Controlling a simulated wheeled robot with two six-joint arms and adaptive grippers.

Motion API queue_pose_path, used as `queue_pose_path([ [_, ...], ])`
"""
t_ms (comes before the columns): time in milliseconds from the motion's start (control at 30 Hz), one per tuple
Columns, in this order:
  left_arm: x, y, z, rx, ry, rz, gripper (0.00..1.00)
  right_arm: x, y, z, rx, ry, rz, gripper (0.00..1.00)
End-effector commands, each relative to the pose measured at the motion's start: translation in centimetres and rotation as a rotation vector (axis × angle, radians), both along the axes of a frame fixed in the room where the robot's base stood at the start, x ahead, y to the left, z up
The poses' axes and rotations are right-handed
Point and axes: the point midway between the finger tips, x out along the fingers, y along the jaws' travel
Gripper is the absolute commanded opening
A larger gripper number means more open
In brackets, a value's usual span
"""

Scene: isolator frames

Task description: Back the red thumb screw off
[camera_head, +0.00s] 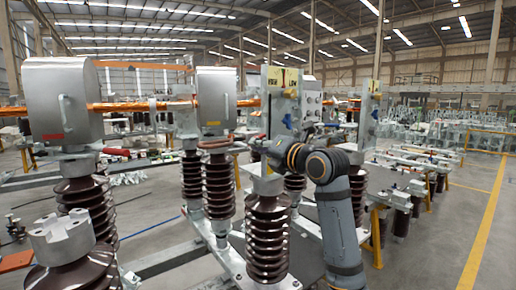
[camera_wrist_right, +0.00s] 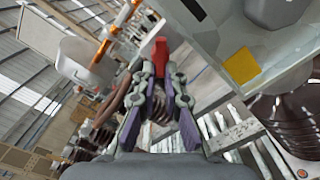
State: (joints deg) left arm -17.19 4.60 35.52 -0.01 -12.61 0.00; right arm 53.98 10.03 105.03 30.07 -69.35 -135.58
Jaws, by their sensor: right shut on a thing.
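The red thumb screw (camera_wrist_right: 159,52) shows in the right wrist view as a small red block at the fingertips. My right gripper (camera_wrist_right: 159,78) is shut on it, with one finger at each side. The fingers cover its lower part, and its thread is hidden. In the head view my right arm rises from the lower right, and my right gripper (camera_head: 274,150) points left, just above a brown ribbed insulator (camera_head: 268,235). The screw cannot be made out there. My left gripper is not in view.
Metal boxes (camera_head: 62,98) sit on insulators at the left, joined by a copper bar (camera_head: 110,106). A panel with yellow labels (camera_head: 283,77) stands behind my right gripper. Steel frames crowd both sides. Open floor (camera_head: 440,235) lies at the right beside a yellow line.

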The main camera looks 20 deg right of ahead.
Motion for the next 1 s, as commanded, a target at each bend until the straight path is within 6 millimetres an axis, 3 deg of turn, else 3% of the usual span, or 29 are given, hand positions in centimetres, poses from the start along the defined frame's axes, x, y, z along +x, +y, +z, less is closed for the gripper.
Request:
queue_pose_path([
  [500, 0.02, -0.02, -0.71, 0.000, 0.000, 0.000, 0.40, 0.14, -0.52, -0.22, -0.328, -0.124, -0.002, 0.00],
  [1000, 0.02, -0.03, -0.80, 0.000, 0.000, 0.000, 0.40, 0.14, -0.64, -0.06, -0.400, -0.154, -0.003, 0.00],
])
